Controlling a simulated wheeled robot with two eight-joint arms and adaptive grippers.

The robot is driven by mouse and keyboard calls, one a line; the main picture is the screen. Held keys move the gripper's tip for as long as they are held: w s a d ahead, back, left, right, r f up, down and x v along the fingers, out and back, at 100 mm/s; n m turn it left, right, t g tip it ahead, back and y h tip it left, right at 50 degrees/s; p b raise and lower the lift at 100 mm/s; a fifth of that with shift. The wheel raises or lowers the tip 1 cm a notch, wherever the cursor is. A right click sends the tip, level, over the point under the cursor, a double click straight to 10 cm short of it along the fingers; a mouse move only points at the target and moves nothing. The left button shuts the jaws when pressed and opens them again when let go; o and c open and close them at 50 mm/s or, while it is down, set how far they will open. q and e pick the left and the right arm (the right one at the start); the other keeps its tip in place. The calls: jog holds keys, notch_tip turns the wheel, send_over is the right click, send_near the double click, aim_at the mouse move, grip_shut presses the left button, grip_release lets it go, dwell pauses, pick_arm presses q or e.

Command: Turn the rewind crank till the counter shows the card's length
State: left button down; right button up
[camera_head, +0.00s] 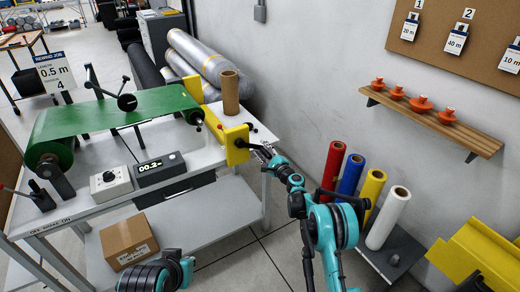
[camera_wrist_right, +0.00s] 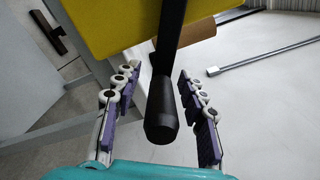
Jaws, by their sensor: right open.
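The job card (camera_head: 54,76) at the left reads 0.5 m length and tension 4. The counter (camera_head: 160,168) on the bench shows about 00.2; its last character is unclear. The rewind crank is at the yellow end plate (camera_head: 236,145) on the bench's right side. My right gripper (camera_head: 263,152) is beside that plate. In the right wrist view the black crank handle (camera_wrist_right: 162,108) lies between the open fingers of my right gripper (camera_wrist_right: 155,78), with gaps on both sides. In the head view the gripper mostly hides the handle. My left gripper is out of view; only part of my left arm shows.
A green web (camera_head: 120,112) runs between rollers above the bench. A dial box (camera_head: 108,183) stands left of the counter. A cardboard box (camera_head: 130,240) is on the lower shelf. Coloured rolls (camera_head: 350,174) stand right of my right arm, near the wall.

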aim_at(267, 155)
jog(key=v, duration=1)
jog(key=shift+s, duration=0.2)
jog(key=m+p, duration=0.1)
jog(key=m, duration=0.3)
jog(key=m+p, duration=0.2)
jog(key=m, duration=0.2)
jog(key=m+p, duration=0.1)
jog(key=m, duration=0.3)
jog(key=shift+w+d+r+m, duration=0.1)
jog(key=shift+w+r+m, duration=0.1)
jog(key=shift+r+m, duration=0.1)
jog(key=w+a+m, duration=0.1)
jog(key=w+m, duration=0.1)
jog(key=w+a+m, duration=0.1)
jog(key=m, duration=0.1)
jog(key=w+a+m, duration=0.1)
jog(key=w+m, duration=0.1)
jog(key=m, duration=0.1)
jog(key=shift+w+a+f, duration=0.15)
jog(key=shift+w+f, duration=0.25)
jog(key=shift+w+a+r, duration=0.1)
jog(key=shift+w+a, duration=0.2)
jog(key=shift+w, duration=0.2)
